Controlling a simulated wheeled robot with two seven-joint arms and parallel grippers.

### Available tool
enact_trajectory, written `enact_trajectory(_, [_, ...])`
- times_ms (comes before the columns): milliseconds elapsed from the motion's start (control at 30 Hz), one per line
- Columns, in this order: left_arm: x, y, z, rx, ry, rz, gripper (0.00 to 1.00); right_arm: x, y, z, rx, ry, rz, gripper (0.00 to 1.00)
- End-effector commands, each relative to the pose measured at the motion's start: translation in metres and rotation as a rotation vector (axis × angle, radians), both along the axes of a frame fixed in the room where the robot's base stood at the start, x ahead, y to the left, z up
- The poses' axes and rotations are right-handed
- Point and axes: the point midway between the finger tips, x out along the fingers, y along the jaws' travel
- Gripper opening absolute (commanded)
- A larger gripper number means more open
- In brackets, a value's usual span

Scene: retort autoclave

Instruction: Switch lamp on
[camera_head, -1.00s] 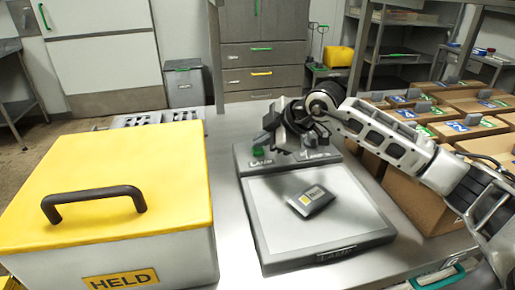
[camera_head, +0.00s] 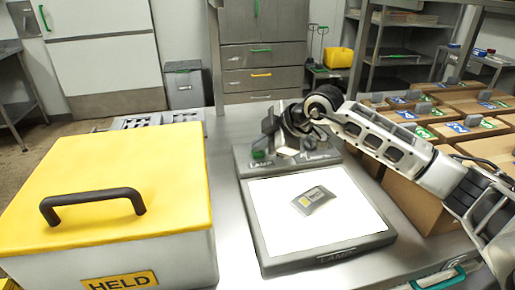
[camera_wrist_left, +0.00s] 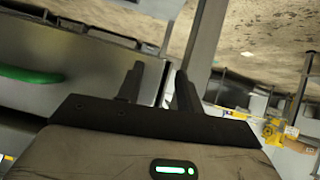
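The lamp is a flat grey light box (camera_head: 258,235) on the steel table, with "LAMP" on its front edge. Its panel (camera_head: 285,225) glows bright white. A small grey pouch (camera_head: 316,200) with a yellow label lies on the panel. A green button (camera_head: 258,154) sits at the left of the box's rear control strip. My right gripper (camera_head: 272,132) is just above this strip; its fingers are small and partly hidden, so I cannot tell if they are apart. My left gripper (camera_wrist_left: 158,90) shows in the left wrist view with two dark fingers apart and nothing between them.
A box with a yellow lid (camera_head: 110,190), a black handle and a "HELD" label stands left of the lamp. Several cardboard cartons (camera_head: 425,200) stand at the right, close to my right arm. A grey rack (camera_head: 150,122) lies behind the yellow lid. Some bare table is between box and lamp.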

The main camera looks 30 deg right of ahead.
Motion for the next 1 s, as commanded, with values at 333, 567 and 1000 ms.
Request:
enact_trajectory(333, [0.0,0.0,0.011,0.0,0.001,0.0,0.36,0.002,-0.003,0.016,-0.004,-0.003,-0.005,0.0])
enact_trajectory(567, [0.0,0.0,0.013,0.0,0.001,-0.001,0.36,0.002,-0.003,0.018,-0.004,-0.005,-0.004,0.0])
enact_trajectory(1000, [0.0,0.0,0.045,0.0,0.0,0.0,0.36,0.002,-0.003,0.059,-0.003,-0.006,-0.004,0.0])
